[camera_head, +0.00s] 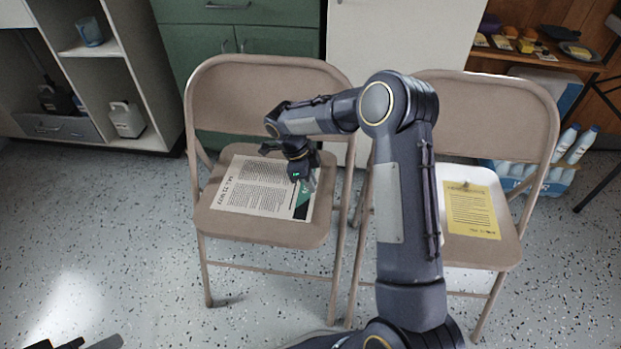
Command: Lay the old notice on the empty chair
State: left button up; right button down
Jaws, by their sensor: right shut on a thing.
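A white printed notice (258,186) with a green band at its right end lies on the seat of the left tan folding chair (265,233). It looks flat, or nearly so. My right gripper (308,183) is shut on the notice's right end, just over the seat. The jaws partly hide the green band. The right folding chair (492,118) holds a yellow notice (472,211) on its seat. My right arm covers that seat's left part. Part of my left gripper (85,344) shows at the bottom left edge, away from both chairs; its jaws are mostly cut off.
Green cabinets (270,41) and an open grey shelf (130,60) with a mug (90,31) and jugs stand behind. At the right are a wooden shelf with food and a crate of white bottles (567,138). The speckled floor at the left is clear.

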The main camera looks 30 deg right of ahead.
jog(key=shift+f+b, duration=0.45)
jog(key=shift+f, duration=0.1)
dwell(0.4)
jog(key=c, duration=1.3)
grip_release()
jog(key=shift+c, duration=0.2)
jog(key=shift+r, duration=0.1)
jog(key=p+v, duration=0.3)
jog(key=v, duration=0.4)
jog(key=shift+r, duration=0.35)
